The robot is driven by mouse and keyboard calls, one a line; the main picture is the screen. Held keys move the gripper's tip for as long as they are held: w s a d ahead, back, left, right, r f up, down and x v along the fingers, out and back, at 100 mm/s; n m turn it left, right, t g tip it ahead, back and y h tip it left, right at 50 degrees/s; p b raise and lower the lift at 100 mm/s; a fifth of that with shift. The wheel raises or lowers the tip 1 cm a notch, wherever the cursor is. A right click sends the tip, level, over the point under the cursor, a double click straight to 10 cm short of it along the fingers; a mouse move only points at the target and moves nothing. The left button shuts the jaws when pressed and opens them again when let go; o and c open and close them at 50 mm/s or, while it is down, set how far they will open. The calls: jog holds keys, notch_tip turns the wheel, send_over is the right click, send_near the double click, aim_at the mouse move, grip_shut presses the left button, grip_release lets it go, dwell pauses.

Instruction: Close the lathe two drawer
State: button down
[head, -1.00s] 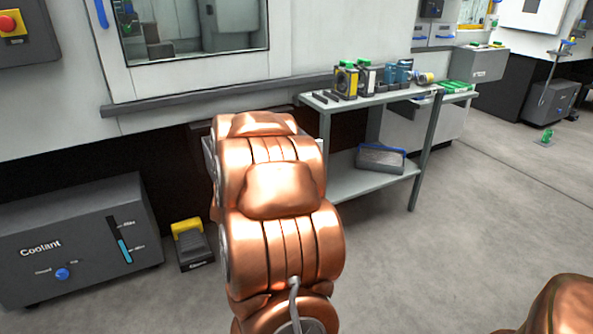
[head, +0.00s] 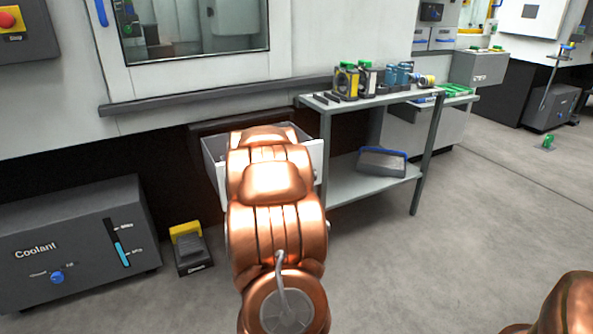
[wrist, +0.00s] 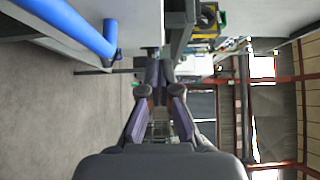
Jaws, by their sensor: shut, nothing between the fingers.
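The lathe drawer (head: 213,166) stands pulled out of the dark opening below the machine's window. Its light grey side walls show on both sides of my copper arm, which hides its middle and front. In the wrist view my gripper (wrist: 160,72) is shut and empty, with its fingertips together. A thick blue bar handle (wrist: 72,24) lies at the upper left of the wrist view, beside a pale panel and apart from the fingers. In the head view my gripper is hidden behind my arm.
A coolant box (head: 75,240) and yellow-topped pedal (head: 190,248) are at lower left.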

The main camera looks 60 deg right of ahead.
jog(key=w+d, duration=0.1)
jog(key=w+d+b, duration=0.1)
jog(key=d, duration=0.1)
jog(key=shift+d+f, duration=0.15)
jog(key=shift+d, duration=0.05)
jog(key=shift+w+d, duration=0.6)
jog(key=shift+w, duration=0.3)
